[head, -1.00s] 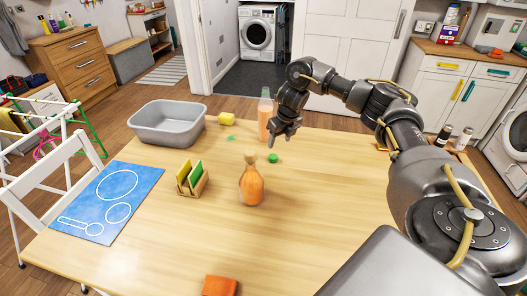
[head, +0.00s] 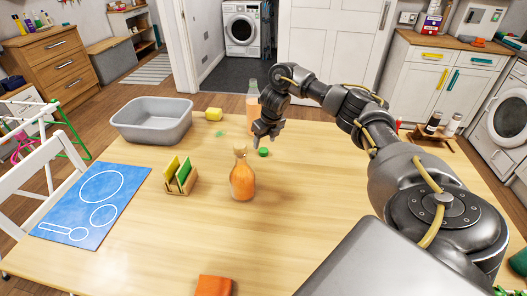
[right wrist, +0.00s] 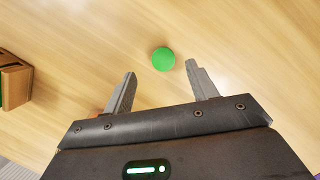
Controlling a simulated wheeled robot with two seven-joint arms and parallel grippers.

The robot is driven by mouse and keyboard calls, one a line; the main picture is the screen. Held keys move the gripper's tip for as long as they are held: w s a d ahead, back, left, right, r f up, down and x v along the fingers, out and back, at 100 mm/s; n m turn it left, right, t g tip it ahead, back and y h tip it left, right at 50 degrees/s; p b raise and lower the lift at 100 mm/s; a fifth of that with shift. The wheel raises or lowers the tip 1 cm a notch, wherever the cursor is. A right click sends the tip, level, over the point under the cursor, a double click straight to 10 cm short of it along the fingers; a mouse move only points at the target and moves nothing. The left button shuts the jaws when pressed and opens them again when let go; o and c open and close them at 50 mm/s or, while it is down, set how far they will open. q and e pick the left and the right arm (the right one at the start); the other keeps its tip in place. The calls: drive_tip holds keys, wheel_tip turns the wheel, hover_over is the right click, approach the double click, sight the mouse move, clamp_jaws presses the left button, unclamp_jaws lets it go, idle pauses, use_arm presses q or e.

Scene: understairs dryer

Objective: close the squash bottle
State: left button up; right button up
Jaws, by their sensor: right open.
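A tall bottle with orange liquid (head: 252,110) stands upright near the far edge of the table, partly behind my right gripper. My right gripper (head: 259,140) is open and points down just above and beside the cap. In the right wrist view the green cap (right wrist: 163,59) lies just beyond the fingertips, between their lines, with nothing between the fingers. My left gripper is out of view.
A rounder flask of orange liquid (head: 242,180) with a stopper stands nearer me. An orange cloth (head: 213,286) is at the front.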

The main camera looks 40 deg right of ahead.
sight(264, 150)
drive_tip(key=shift+f, duration=0.35)
drive_tip(key=x, duration=0.4)
drive_tip(key=shift+s+d+f, duration=0.1)
drive_tip(key=shift+d+f, duration=0.1)
drive_tip(key=shift+f, duration=0.1)
drive_tip(key=shift+c, duration=0.2)
drive_tip(key=c, duration=1)
